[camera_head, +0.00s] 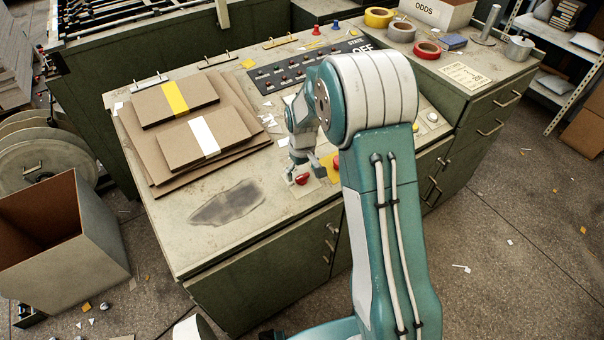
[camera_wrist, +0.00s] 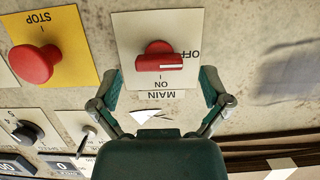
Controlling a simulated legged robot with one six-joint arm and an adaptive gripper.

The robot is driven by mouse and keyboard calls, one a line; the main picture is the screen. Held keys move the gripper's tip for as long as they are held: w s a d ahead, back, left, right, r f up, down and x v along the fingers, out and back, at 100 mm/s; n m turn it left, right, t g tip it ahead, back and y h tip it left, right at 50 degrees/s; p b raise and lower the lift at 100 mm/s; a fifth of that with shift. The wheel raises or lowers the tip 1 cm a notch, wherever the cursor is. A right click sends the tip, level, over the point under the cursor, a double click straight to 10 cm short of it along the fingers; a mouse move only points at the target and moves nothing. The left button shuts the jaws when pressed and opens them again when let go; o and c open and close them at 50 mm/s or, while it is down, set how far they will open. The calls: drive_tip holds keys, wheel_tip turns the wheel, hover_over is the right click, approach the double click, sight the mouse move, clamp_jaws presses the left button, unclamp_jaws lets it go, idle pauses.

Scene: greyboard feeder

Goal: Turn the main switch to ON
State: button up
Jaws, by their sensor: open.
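The main switch (camera_wrist: 159,58) is a red knob on a cream plate marked OFF, ON and MAIN. Its white line lies on the right side of the knob, pointing toward the OFF lettering; ON is below the knob in the wrist view. My gripper (camera_wrist: 160,76) is open, with one finger on each side of the switch plate and nothing held. Whether a finger touches the panel cannot be told. In the head view the red switch (camera_head: 302,179) sits near the bench's front edge, just below my gripper (camera_head: 303,168).
A red STOP button (camera_wrist: 35,64) on a yellow plate is left of the switch in the wrist view, with a black knob (camera_wrist: 27,132) below it. Stacked greyboard (camera_head: 180,108) lies left on the bench. A dark smudge (camera_head: 228,203) marks clear bench top.

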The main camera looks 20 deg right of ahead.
drive_tip(key=shift+f, duration=0.55)
drive_tip(key=shift+c, duration=0.3)
drive_tip(key=c, duration=1.1)
